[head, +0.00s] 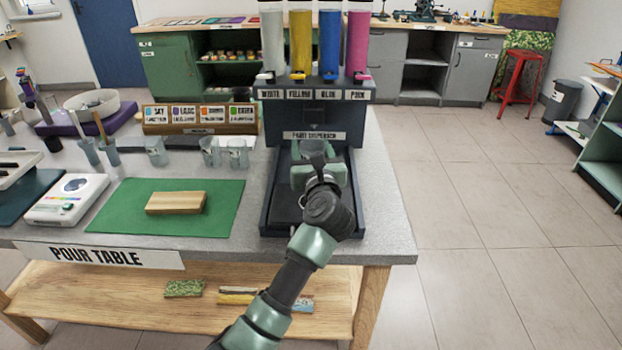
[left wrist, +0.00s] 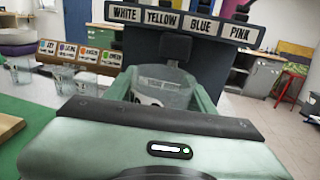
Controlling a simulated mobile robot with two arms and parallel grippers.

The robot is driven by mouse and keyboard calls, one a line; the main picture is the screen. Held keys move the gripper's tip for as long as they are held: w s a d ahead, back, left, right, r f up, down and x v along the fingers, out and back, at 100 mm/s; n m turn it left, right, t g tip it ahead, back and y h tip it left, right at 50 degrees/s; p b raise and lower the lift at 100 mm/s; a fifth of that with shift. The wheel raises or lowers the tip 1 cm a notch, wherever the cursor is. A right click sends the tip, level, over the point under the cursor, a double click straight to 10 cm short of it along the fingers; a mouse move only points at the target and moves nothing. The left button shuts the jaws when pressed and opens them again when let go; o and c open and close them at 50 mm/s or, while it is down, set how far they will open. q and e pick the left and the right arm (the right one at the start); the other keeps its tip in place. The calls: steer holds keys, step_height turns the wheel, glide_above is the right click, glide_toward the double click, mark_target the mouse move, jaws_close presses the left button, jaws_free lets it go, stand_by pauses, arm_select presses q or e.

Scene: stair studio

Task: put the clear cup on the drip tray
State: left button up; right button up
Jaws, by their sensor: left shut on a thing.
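The clear cup (left wrist: 160,84) is held between the green fingers of my left gripper (head: 320,172). In the head view the cup (head: 313,149) shows just beyond the gripper, partly hidden by it. The gripper and cup are in front of the paint dispenser (head: 306,110), over the dark drip tray (head: 283,190) at its base. I cannot tell whether the cup's bottom touches the tray. My right gripper is in neither view.
The dispenser carries white, yellow, blue and pink tubes with nozzles above the cup. To the left are a green mat (head: 165,222) with a wooden block (head: 176,202), a scale (head: 67,200), and more clear cups (head: 237,152). The table's right edge is close to the dispenser.

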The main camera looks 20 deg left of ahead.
arm_select(q)
step_height(320, 180, down, 4)
steer(key=shift+r, duration=0.15)
steer(key=shift+f+b, duration=0.4)
steer(key=shift+f, duration=1.75)
steer(key=o, duration=1.5)
steer(key=shift+f, duration=0.1)
steer(key=shift+r, duration=0.2)
steer(key=p+v, duration=0.2)
steer(key=v, duration=1)
steer(key=shift+f, duration=0.1)
